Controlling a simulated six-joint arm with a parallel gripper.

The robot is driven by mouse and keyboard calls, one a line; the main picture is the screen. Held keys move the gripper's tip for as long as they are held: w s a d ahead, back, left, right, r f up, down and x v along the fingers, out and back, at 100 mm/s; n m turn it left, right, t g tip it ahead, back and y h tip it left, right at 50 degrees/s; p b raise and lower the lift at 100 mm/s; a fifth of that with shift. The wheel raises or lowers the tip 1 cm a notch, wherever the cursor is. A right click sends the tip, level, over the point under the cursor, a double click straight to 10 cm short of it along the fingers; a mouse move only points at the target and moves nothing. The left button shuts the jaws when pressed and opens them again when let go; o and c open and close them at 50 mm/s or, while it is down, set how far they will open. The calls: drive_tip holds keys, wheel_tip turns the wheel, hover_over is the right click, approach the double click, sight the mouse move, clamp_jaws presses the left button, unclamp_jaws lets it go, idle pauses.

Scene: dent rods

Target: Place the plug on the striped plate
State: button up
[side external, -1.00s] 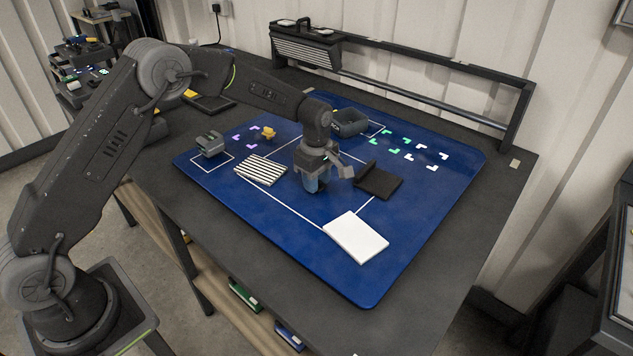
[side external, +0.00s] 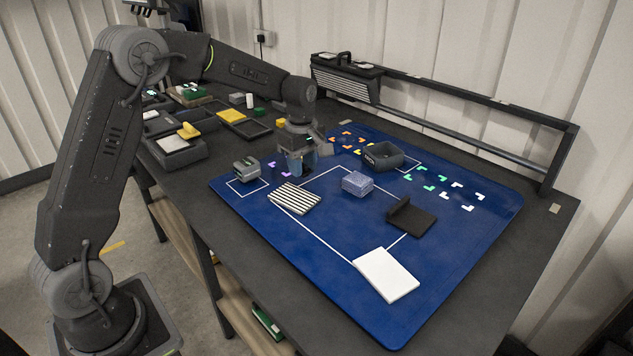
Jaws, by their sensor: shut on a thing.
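The striped plate (side external: 294,199), white with dark stripes, lies flat on the blue mat at the left. My gripper (side external: 300,170) points down just behind and slightly right of this plate, low over the mat beside the purple corner marks. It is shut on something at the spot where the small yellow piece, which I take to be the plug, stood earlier. The fingers hide the plug, so I cannot tell whether it touches the mat. The visible top of the striped plate is bare.
On the blue mat (side external: 300,290) are a grey box-like block (side external: 247,169), a speckled grey-blue block (side external: 357,183), a dark open bin (side external: 385,157), a black angled plate (side external: 411,217) and a white plate (side external: 386,274). Trays stand behind left.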

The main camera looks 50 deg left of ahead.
drive_tip(key=s+a+r, duration=0.1)
drive_tip(key=s+a, duration=0.2)
drive_tip(key=a, duration=0.4)
drive_tip(key=s+a, duration=0.4)
drive_tip(key=a, duration=0.2)
hover_over(294, 196)
wheel_tip(294, 196, down, 7)
drive_tip(key=shift+d+r, duration=0.1)
drive_tip(key=shift+r, duration=0.1)
drive_tip(key=shift+f, duration=1.95)
drive_tip(key=shift+f, duration=0.1)
drive_tip(key=o, duration=0.9)
